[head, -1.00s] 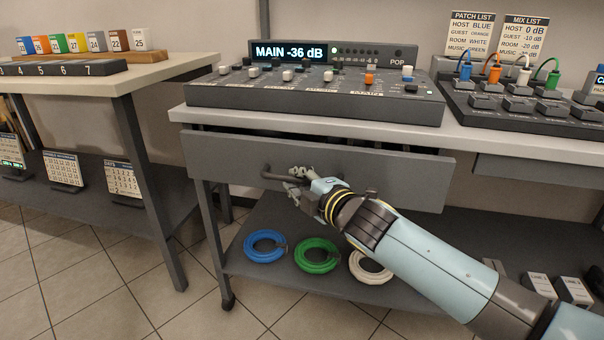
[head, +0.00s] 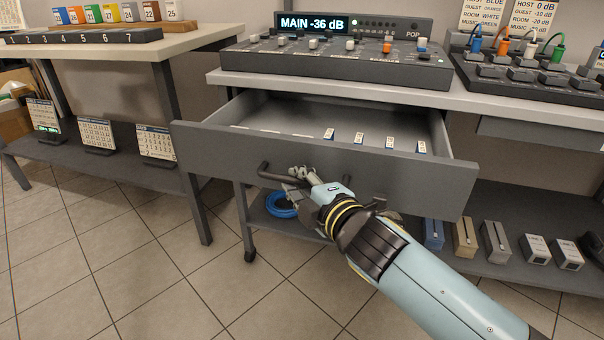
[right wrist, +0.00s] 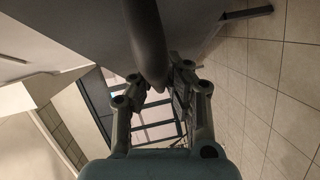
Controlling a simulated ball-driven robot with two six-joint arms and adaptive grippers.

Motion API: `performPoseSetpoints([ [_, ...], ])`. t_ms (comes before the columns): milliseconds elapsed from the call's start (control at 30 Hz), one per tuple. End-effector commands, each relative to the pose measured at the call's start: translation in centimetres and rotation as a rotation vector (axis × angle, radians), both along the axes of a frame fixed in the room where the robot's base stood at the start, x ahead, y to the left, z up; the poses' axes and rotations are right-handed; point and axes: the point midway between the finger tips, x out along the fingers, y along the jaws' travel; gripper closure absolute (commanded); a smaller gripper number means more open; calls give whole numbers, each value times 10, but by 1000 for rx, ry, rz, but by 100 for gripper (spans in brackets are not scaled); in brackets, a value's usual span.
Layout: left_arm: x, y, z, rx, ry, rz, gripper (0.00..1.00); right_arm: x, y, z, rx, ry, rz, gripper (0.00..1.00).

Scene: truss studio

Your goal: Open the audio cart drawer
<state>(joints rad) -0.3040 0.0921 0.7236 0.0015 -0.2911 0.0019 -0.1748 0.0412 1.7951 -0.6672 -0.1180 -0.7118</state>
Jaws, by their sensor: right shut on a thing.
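The audio cart drawer (head: 405,178) is grey and stands pulled well out from under the cart top. Its inside (head: 290,117) shows, with several small labelled tags (head: 390,142) in it. A dark bar handle (head: 264,171) runs across its front. My right gripper (head: 298,176) is at the handle, shut on it. In the right wrist view the handle (right wrist: 147,40) passes between the fingers of the gripper (right wrist: 158,85). Part of the handle is hidden behind the gripper and arm. My left gripper is not in view.
A mixer (head: 340,65) stands on the cart top (head: 480,108) above the drawer. A blue cable coil (head: 281,205) and several small boxes (head: 494,241) lie on the shelf below. A table (head: 190,45) stands at left. Tiled floor (head: 130,270) is free at front left.

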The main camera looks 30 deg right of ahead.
Motion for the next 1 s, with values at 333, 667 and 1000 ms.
performPoseSetpoints([
  [333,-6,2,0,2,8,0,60,0,2,4,3,-9,2,100],
  [667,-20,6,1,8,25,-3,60,0,2,2,1,-5,1,64],
  [1000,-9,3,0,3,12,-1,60,-16,2,2,0,0,1,64],
])
